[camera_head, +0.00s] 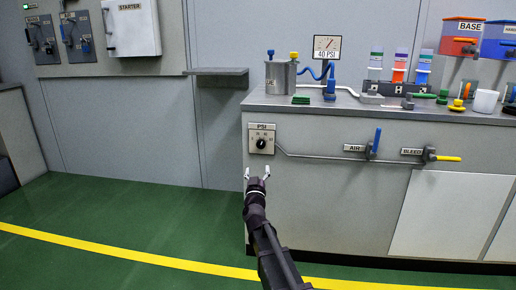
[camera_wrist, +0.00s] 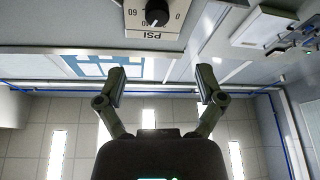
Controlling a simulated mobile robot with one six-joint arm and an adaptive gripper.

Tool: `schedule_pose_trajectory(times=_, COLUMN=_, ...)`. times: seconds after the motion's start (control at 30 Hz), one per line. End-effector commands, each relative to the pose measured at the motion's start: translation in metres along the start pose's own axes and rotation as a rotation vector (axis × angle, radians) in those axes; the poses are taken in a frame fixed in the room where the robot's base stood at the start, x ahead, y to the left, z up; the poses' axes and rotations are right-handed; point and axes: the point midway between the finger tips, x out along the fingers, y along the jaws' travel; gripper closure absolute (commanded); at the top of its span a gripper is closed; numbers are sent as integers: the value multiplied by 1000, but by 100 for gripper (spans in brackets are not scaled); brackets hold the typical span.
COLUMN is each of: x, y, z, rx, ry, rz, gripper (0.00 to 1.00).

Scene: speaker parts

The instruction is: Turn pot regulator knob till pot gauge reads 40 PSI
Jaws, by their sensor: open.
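The regulator knob (camera_head: 262,143) is a black dial on a pale plate marked PSI, on the cabinet front at its left end. In the wrist view the knob (camera_wrist: 157,13) shows upside down at the top, with 0 and 60 on its plate (camera_wrist: 140,32).
A metal pot (camera_head: 281,76) stands on the counter (camera_head: 290,103). A blue AIR lever (camera_head: 376,142) and a yellow BLEED lever (camera_head: 445,158) sit on the cabinet front to the right, joined by a pipe. A small shelf (camera_head: 216,72) juts from the wall. The green floor at left is clear.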

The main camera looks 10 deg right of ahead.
Motion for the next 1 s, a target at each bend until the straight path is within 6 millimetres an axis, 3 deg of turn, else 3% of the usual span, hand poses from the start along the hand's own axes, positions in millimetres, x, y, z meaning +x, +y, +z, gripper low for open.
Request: schedule_pose_trajectory(times=1.0, x=6, y=-8, z=-53, rx=41, ry=-170, rz=-242, gripper=13)
